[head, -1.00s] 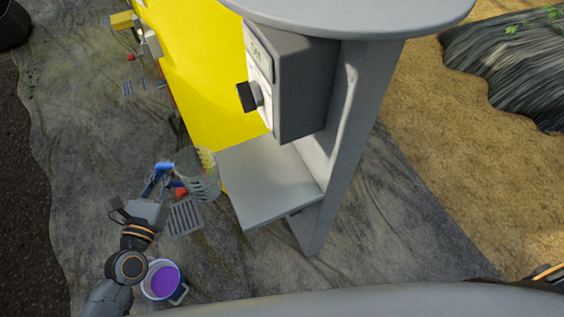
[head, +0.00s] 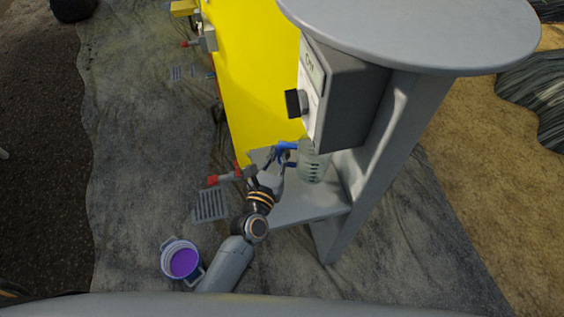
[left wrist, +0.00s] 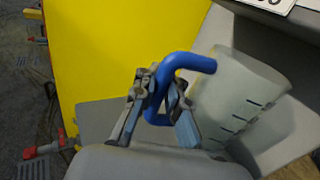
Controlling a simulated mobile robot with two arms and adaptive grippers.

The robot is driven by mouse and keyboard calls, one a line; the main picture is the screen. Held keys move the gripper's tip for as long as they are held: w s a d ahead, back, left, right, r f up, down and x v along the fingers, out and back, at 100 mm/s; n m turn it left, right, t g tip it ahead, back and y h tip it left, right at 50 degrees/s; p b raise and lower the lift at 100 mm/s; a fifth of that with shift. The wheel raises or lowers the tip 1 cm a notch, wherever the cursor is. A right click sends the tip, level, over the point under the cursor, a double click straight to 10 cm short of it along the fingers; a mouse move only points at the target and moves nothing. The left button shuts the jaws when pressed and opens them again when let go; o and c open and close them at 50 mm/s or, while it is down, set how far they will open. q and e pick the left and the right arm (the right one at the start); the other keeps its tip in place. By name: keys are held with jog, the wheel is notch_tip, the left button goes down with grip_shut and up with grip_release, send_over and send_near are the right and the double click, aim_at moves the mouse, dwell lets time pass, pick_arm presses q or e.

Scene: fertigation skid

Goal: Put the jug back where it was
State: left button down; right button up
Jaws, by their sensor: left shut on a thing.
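The clear jug (head: 314,163) with dark marks and a blue handle (head: 287,146) is over the grey shelf (head: 315,207) under the control box in the head view. My left gripper (head: 275,160) is shut on the handle, to the left of the jug body. In the left wrist view the jug (left wrist: 238,100) looks upright or slightly tilted, and my fingers (left wrist: 160,105) close around its blue handle (left wrist: 178,62). I cannot tell whether the jug's base touches the shelf; my gripper hides part of it. My right gripper is out of view.
A grey control box (head: 348,100) with a black knob hangs above the shelf, under a round grey top (head: 420,30). A yellow panel (head: 250,70) stands behind. A bucket of purple liquid (head: 182,260), a floor grate (head: 210,205) and a red-handled valve (head: 228,177) are left.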

pick_arm(q)
jog(key=shift+a+f, duration=0.1)
jog(key=shift+f, duration=0.4)
jog(key=f+b, duration=0.3)
jog(key=shift+w+d+f, duration=0.1)
jog(key=shift+d+f, duration=0.1)
jog(key=shift+f, duration=0.1)
jog(key=shift+f+b, duration=0.1)
jog(key=shift+b, duration=0.2)
jog(key=shift+f, duration=0.15)
jog(key=c, duration=1.4)
grip_release()
jog(key=shift+r, duration=0.25)
jog(key=v, duration=1.2)
jog(key=shift+b, duration=0.4)
